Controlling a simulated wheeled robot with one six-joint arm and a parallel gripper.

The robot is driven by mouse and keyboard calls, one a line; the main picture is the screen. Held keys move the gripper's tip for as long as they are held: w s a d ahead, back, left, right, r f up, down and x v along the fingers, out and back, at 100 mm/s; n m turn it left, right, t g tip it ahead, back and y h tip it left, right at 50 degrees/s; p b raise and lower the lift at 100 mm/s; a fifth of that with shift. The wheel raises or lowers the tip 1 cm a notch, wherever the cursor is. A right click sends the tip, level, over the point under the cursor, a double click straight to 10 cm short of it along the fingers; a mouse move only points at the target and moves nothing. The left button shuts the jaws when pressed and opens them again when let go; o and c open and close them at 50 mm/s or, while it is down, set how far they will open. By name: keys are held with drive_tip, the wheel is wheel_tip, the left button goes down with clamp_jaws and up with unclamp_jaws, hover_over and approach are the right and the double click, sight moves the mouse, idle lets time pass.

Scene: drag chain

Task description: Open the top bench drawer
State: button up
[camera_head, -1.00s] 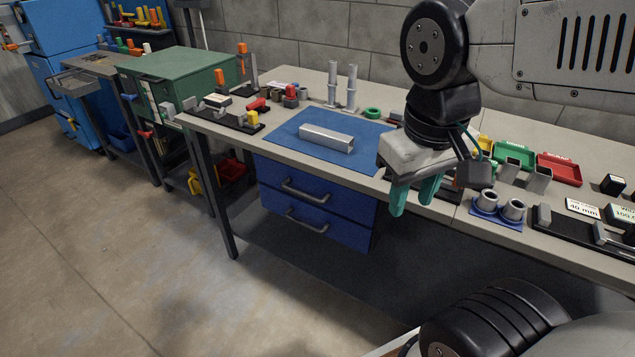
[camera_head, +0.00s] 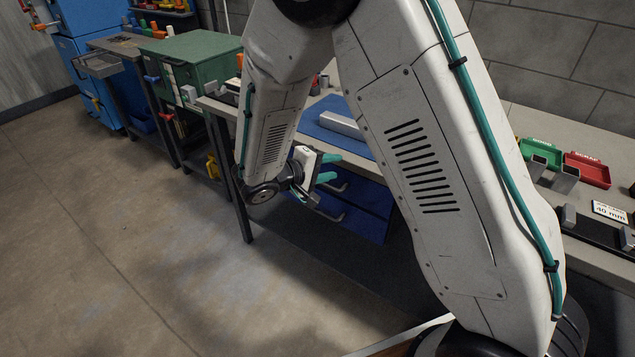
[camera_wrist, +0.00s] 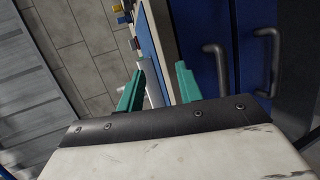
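The top bench drawer (camera_head: 372,192) is a blue front under the bench top and looks shut. My arm partly hides it in the head view. In the wrist view the top drawer (camera_wrist: 193,30) stands turned on its side, with its grey bar handle (camera_wrist: 221,68) to the right of my fingers. My gripper (camera_head: 333,168) is in front of the bench near the top drawer, its teal fingers pointing toward the bench. In the wrist view my gripper (camera_wrist: 160,68) is open, with a clear gap between the fingers and no handle between them.
The lower drawer's handle (camera_wrist: 270,55) is farther right in the wrist view. The bench edge (camera_wrist: 158,35) lies close beyond the fingers. A metal bar (camera_head: 342,124) lies on the blue mat (camera_head: 318,133). A green cabinet (camera_head: 205,58) stands left. The floor in front is free.

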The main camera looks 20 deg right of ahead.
drive_tip(key=w+a+f+n+t+y, duration=0.1)
drive_tip(key=w+a+f+n+t, duration=0.35)
drive_tip(key=f, duration=0.55)
drive_tip(key=shift+m, duration=0.75)
drive_tip(key=x, duration=0.6)
drive_tip(key=shift+w+a+f, duration=0.1)
drive_tip(key=shift+a+f, duration=0.05)
drive_tip(key=shift+a, duration=0.05)
clamp_jaws()
